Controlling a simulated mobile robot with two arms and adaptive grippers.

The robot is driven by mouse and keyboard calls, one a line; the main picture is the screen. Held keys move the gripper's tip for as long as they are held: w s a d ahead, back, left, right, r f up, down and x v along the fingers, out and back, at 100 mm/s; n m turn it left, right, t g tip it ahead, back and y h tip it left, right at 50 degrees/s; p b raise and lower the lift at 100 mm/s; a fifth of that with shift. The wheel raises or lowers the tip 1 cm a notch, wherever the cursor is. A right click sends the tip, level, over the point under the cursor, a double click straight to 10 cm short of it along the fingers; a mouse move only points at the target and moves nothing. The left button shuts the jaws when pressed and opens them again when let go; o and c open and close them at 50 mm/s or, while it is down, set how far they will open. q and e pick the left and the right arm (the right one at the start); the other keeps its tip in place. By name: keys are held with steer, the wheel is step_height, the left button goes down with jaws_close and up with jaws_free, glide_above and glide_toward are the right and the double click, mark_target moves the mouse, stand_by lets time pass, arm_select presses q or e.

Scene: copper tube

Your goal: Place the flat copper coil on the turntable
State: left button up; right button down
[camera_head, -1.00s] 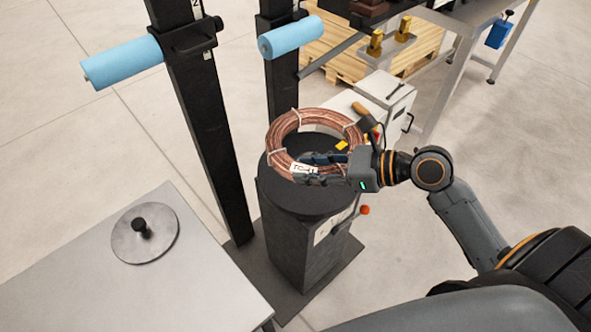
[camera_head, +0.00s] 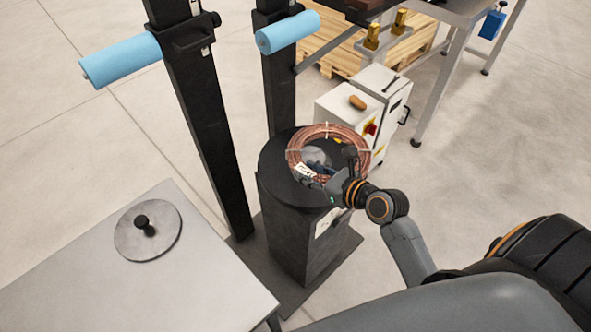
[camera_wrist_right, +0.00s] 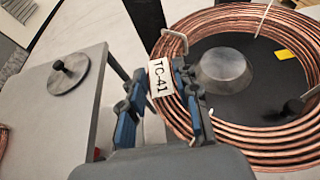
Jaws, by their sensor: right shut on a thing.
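The flat copper coil (camera_head: 327,130) is a reddish ring bound with pale ties and carries a white "TC-41" tag (camera_wrist_right: 160,78). It is over the black turntable (camera_head: 276,168), offset toward its right and back side. The turntable's grey hub (camera_head: 316,156) shows through the ring's opening, also in the right wrist view (camera_wrist_right: 222,68). My right gripper (camera_head: 320,180) is shut on the coil at its near side, by the tag; its blue-padded fingers (camera_wrist_right: 160,105) show in the wrist view. Whether the coil touches the turntable cannot be told. My left gripper is not in view.
A grey table (camera_head: 200,262) with a round knobbed disc (camera_head: 147,231) stands at the left. Black posts with blue rollers (camera_head: 120,62) (camera_head: 288,32) rise behind the turntable. A white cabinet (camera_head: 345,108) stands close behind the coil. Open floor lies to the right.

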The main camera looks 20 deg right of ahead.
mark_target(306, 166)
steer(key=w, duration=0.2)
steer(key=w+f, duration=0.1)
steer(key=w, duration=0.1)
steer(key=shift+w+a+f, duration=0.1)
steer(key=shift+w+f, duration=0.1)
steer(key=w+f, duration=0.1)
steer(key=f, duration=0.1)
steer(key=w+f, duration=0.1)
steer(key=w, duration=0.1)
steer(key=w+f+b, duration=0.1)
steer(key=f, duration=0.1)
steer(key=shift+w+a+f, duration=0.2)
steer(key=shift+w+f, duration=0.05)
steer(key=shift+f, duration=0.1)
steer(key=shift+w+f+b, duration=0.15)
steer(key=shift+f+b, duration=0.25)
steer(key=shift+f, duration=1.3)
steer(key=c, duration=1)
jaws_free()
steer(key=shift+a+f, duration=0.1)
steer(key=shift+f, duration=0.1)
steer(key=shift+s+r, duration=0.1)
steer(key=shift+s, duration=0.1)
steer(key=v, duration=1.2)
